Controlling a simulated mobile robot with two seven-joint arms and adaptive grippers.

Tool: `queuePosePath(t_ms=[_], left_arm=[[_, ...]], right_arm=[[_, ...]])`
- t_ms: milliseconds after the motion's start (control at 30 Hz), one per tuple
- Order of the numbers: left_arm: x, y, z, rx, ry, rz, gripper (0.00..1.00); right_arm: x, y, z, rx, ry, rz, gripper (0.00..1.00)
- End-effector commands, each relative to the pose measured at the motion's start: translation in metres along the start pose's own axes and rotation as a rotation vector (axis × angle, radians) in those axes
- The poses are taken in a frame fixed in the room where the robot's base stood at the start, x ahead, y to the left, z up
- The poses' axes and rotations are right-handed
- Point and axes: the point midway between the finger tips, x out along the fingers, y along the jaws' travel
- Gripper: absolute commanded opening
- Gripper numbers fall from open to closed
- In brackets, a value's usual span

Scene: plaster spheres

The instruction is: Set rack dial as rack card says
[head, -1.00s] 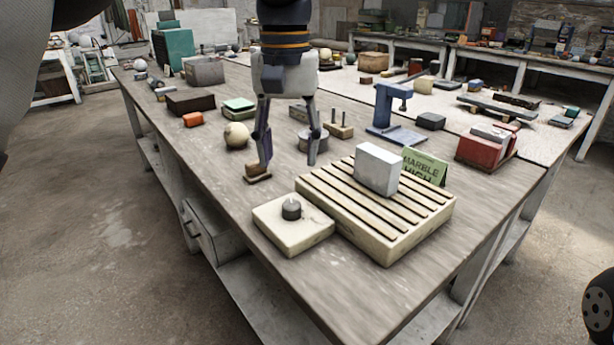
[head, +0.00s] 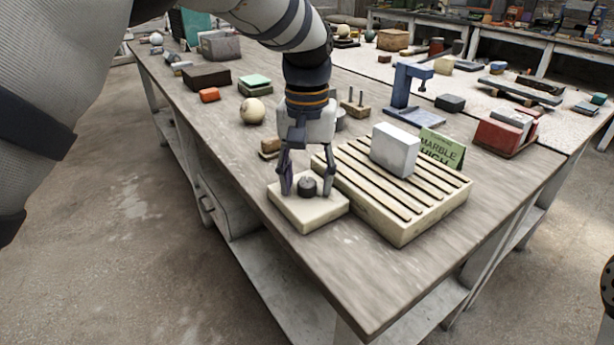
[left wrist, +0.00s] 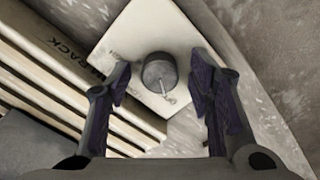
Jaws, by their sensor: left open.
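The rack dial (head: 307,187) is a dark round knob on a cream square base (head: 318,217) at the left of the slatted rack (head: 405,232). In the left wrist view the dial (left wrist: 159,72) has a pale pointer line toward the lower right, with small lettering and marks on the base. My left gripper (head: 307,190) is open, pointing down, its fingers on either side of the dial; I cannot tell whether they touch it. The green rack card (head: 441,148) reads "MARBLE HIGH", its lower line partly cut off by the rack. My right gripper is not in view.
A pale block (head: 396,150) stands on the rack beside the card. A blue press-like stand (head: 406,95), a red box (head: 503,135) and a cream sphere (head: 253,111) stand farther back. The bench front (head: 400,285) is clear.

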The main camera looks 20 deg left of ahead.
Motion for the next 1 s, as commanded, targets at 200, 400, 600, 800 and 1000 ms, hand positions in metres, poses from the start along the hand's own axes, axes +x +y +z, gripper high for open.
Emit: queuePosePath(t_ms=[200,400,600,800,1000], left_arm=[[0.000,0.000,0.000,0.000,0.000,0.000,0.09],[-0.001,0.000,0.000,0.002,0.000,0.000,0.00],[-0.002,0.000,0.000,0.043,0.001,0.000,0.00],[-0.003,0.000,0.000,0.161,0.003,0.000,0.00],[-0.003,0.000,0.000,0.343,0.004,0.001,0.00]], right_arm=[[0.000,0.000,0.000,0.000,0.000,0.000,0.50],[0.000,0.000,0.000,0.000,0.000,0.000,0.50],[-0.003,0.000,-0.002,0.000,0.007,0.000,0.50],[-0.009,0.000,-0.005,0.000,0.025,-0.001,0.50],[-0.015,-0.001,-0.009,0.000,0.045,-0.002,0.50]])
